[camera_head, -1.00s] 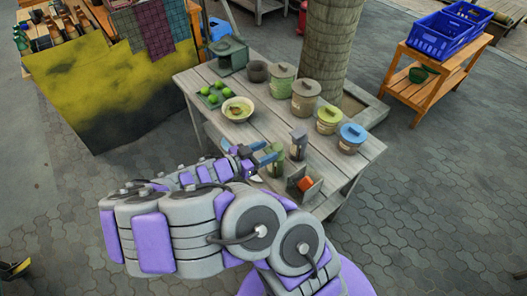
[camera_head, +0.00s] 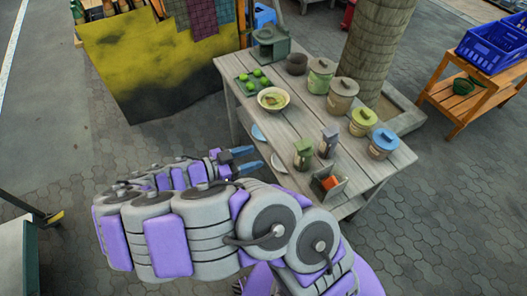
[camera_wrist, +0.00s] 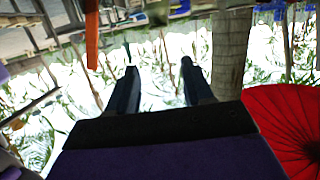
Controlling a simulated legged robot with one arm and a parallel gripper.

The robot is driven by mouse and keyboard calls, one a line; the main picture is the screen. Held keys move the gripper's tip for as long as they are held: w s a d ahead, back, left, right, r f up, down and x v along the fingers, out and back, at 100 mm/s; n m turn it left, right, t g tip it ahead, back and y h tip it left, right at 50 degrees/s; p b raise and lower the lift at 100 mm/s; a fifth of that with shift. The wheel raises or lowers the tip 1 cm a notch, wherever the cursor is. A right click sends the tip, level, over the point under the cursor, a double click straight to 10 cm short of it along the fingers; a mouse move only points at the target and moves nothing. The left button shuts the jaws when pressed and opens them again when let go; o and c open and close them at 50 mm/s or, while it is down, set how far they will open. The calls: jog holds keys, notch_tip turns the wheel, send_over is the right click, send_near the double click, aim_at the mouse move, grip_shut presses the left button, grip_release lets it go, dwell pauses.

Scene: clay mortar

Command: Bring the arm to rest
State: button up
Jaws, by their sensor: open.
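My purple and grey arm reaches across the lower left of the head view. My gripper (camera_head: 243,161) has blue fingers and is just off the left edge of the wooden table (camera_head: 305,122), apart from the things on it. In the wrist view, my gripper (camera_wrist: 157,78) shows two dark fingers spread apart with nothing between them. The wrist view appears upside down, with a tree trunk (camera_wrist: 231,50) behind the fingers.
On the table are a bowl (camera_head: 273,99), green fruit on a tray (camera_head: 257,73), several lidded pots (camera_head: 341,96) and a small box with an orange item (camera_head: 329,183). A yellow-black cloth (camera_head: 150,70) hangs at upper left.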

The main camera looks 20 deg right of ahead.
jog(key=shift+s+a+r, duration=0.1)
jog(key=shift+a+r, duration=0.1)
jog(key=shift+a, duration=0.5)
jog(key=s+d+r+n+g+y, duration=0.3)
jog(key=s+d+r+g+y, duration=0.25)
jog(key=s+d+r, duration=0.55)
jog(key=s+a+r+n+t+y, duration=0.3)
jog(key=s+a+n+y, duration=0.7)
jog(key=s+n, duration=0.4)
jog(key=shift+s+a, duration=0.2)
jog(key=shift+a, duration=0.05)
dwell(0.4)
